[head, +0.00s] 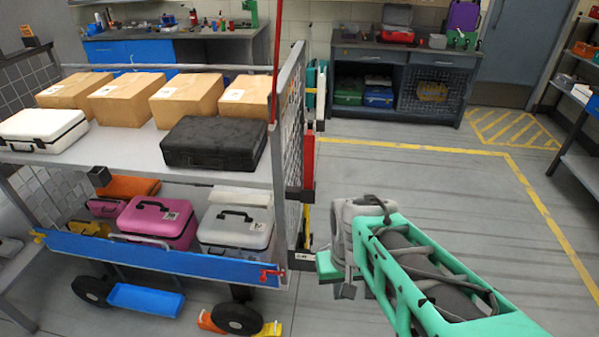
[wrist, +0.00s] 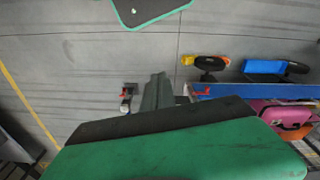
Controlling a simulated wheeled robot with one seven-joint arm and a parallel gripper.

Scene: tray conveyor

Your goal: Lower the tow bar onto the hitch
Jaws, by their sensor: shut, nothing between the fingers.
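A red upright bar (head: 308,160) stands at the right end of the cart (head: 160,255), with a dark bracket low on it; it looks like the tow bar, raised. I cannot pick out the hitch with certainty. My gripper (head: 345,291) is low beside the cart's right end, to the right of the bar and apart from it. In the wrist view my gripper (wrist: 158,88) is shut and empty, pointing over the floor. A small dark, red and white piece (wrist: 127,97) shows left of the fingers there; I cannot tell what it is.
The cart carries cardboard boxes (head: 187,100), a black case (head: 214,143) and a pink case (head: 158,222). A red latch (head: 272,274) is at its lower corner. A workbench (head: 398,75) stands behind. The floor on the right is clear inside yellow lines.

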